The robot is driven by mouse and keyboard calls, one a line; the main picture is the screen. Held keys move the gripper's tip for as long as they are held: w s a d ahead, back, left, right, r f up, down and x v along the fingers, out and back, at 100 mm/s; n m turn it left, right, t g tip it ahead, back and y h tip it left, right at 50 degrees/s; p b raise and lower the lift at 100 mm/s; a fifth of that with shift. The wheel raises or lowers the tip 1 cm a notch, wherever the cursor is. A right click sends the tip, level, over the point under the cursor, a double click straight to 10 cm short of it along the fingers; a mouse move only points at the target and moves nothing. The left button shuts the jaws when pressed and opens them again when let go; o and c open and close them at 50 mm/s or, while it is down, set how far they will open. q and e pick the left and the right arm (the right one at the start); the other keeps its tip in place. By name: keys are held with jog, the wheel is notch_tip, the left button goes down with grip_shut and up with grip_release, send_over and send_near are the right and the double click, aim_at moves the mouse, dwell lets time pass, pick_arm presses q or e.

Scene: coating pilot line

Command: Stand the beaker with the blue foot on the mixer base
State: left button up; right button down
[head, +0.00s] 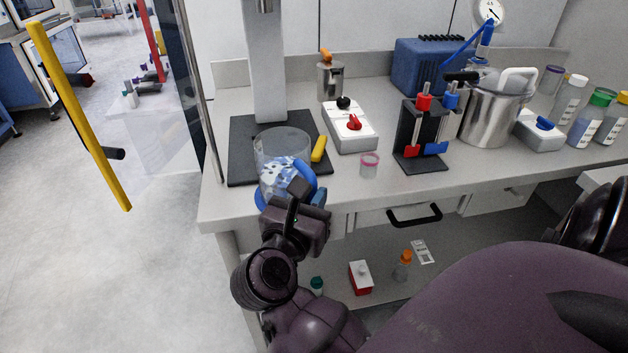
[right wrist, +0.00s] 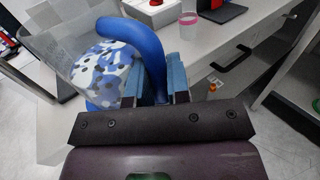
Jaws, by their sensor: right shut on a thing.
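The beaker (head: 278,146) is clear, with a blue-and-white patterned lower part, a blue handle and blue at its bottom. It also shows at the left of the right wrist view (right wrist: 70,40). My right gripper (head: 307,190) is shut on the beaker's blue handle; its blue finger pads show in the right wrist view (right wrist: 163,82). The beaker hangs upright or nearly so at the bench's front edge, overlapping the front of the mixer base. The mixer base (head: 240,160) is a dark plate with a grey column. I cannot tell the gap between them. My left gripper is out of view.
A yellow-handled item (head: 319,149) lies at the plate's right side. A white control box (head: 350,128), a small pink-rimmed cup (head: 369,165) and a dark rack (head: 421,140) stand to the right. A steel pot (head: 492,117) is farther right. The plate's visible left part is clear.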

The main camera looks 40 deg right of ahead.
jog(key=shift+w+d+r, duration=0.1)
jog(key=shift+w+d, duration=0.35)
jog(key=shift+w, duration=0.3)
jog(key=shift+w+d+f, duration=0.1)
jog(key=shift+w+d, duration=0.4)
jog(key=shift+w, duration=0.2)
jog(key=shift+w+d+r, duration=0.1)
jog(key=shift+w+d, duration=0.35)
jog(key=shift+w, duration=0.3)
jog(key=shift+w+d, duration=0.55)
jog(key=shift+w, duration=0.35)
jog(key=shift+w+d, duration=0.5)
jog(key=shift+w, duration=0.35)
jog(key=shift+w+d, duration=0.55)
jog(key=shift+w, duration=0.3)
jog(key=shift+w+d, duration=0.5)
jog(key=shift+w, duration=0.35)
jog(key=shift+w+d, duration=0.55)
jog(key=shift+w, duration=0.35)
jog(key=shift+w+d, duration=0.5)
jog(key=shift+w, duration=0.35)
jog(key=shift+b, duration=0.3)
jog(key=shift+f, duration=0.5)
jog(key=c, duration=1)
grip_release()
